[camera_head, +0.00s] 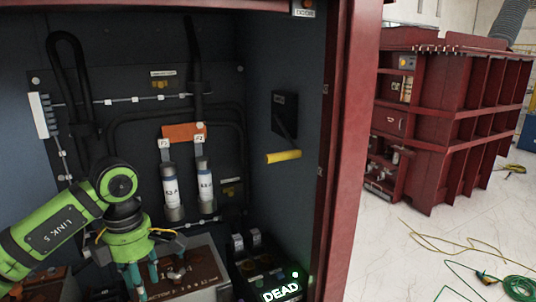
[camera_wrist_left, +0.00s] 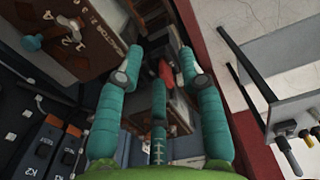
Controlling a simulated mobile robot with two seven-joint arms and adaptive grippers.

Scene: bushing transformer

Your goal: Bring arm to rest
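My left arm (camera_head: 45,238), green with a dark wrist joint, reaches in from the left across the front of the open cabinet. Its gripper (camera_head: 146,280) points down in the lower left of the head view, in front of a brown box. In the left wrist view the teal fingers of the left gripper (camera_wrist_left: 159,68) are spread apart with nothing held between them. My right gripper is in neither view.
The dark cabinet holds two white-labelled fuses (camera_head: 171,190), a yellow-handled lever (camera_head: 284,156) and a lit "DEAD" indicator (camera_head: 281,288). Its red door post (camera_head: 349,150) stands to the right. A red transformer (camera_head: 455,120) and green cable (camera_head: 520,288) are on the floor outside.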

